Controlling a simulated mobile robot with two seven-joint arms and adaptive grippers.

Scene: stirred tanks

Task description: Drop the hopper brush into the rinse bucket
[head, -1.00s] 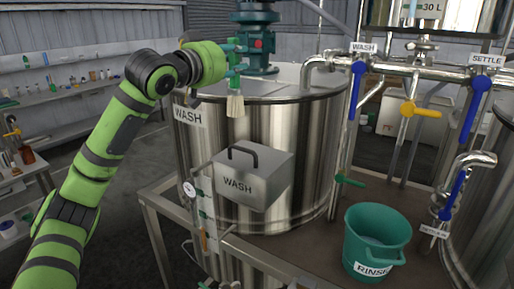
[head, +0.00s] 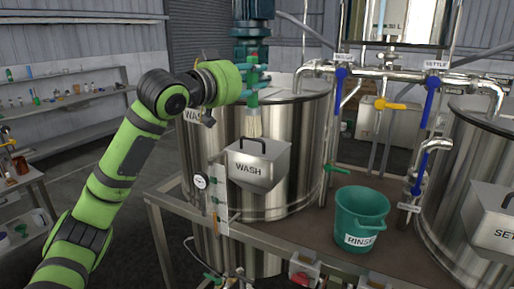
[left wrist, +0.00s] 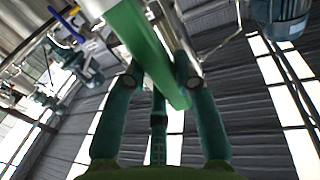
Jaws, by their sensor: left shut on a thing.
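The hopper brush (head: 254,126) hangs bristles down from my left gripper (head: 252,83), in front of the steel WASH tank. Its pale bristles show just above the grey WASH box. The left gripper is shut on its green handle, which also shows between the fingers in the left wrist view (left wrist: 150,55). The green rinse bucket (head: 360,213), labelled RINSE, stands upright on the brown bench top to the right of and lower than the brush. Its visible inside looks empty. My right gripper is not in view.
The WASH tank (head: 300,130) and its grey WASH box (head: 260,165) are close by the brush. Pipes with blue and yellow valve handles (head: 390,104) stand behind the bucket. A second tank (head: 470,150) is at the right. The space above the bucket looks clear.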

